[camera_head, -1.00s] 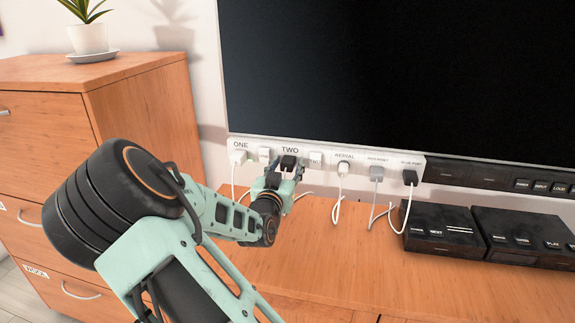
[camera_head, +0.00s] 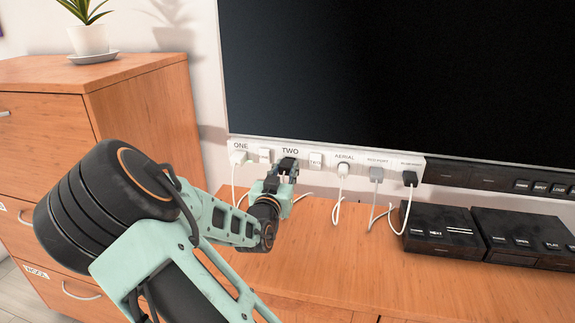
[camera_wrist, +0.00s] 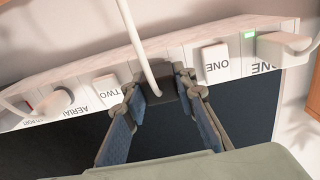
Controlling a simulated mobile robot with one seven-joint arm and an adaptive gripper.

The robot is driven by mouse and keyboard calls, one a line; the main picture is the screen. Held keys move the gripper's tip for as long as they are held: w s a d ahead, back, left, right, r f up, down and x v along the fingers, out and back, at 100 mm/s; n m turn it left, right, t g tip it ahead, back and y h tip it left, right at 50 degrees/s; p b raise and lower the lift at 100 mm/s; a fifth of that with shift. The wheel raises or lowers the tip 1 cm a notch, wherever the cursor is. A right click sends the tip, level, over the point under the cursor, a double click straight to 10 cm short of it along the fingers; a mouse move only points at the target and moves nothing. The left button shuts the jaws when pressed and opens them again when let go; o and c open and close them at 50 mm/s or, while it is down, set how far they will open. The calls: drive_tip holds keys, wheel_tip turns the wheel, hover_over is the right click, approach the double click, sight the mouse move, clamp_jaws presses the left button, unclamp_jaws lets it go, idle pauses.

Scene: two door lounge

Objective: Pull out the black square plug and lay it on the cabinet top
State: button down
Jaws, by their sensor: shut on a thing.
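The black square plug (camera_head: 287,165) is at the socket labelled TWO on the white strip below the screen. In the wrist view the plug (camera_wrist: 160,102) sits between my two fingers, with a white cable running up from it. My gripper (camera_head: 281,178) is shut on the plug's sides; its fingers also show in the wrist view (camera_wrist: 166,90). The plug's face toward the strip is hidden, so I cannot tell how deep it sits. The cabinet top (camera_head: 330,262) is the wooden surface below the strip.
A white plug (camera_head: 238,157) is at ONE, with a green light beside it. A white plug (camera_head: 343,169), a grey plug (camera_head: 376,174) and another black plug (camera_head: 410,178) are to the right, cables hanging. Black boxes (camera_head: 443,232) stand at right. The cabinet top's front middle is clear.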

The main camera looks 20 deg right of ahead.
sight(285, 172)
drive_tip(key=shift+p+v, duration=0.5)
drive_tip(key=shift+v, duration=1.9)
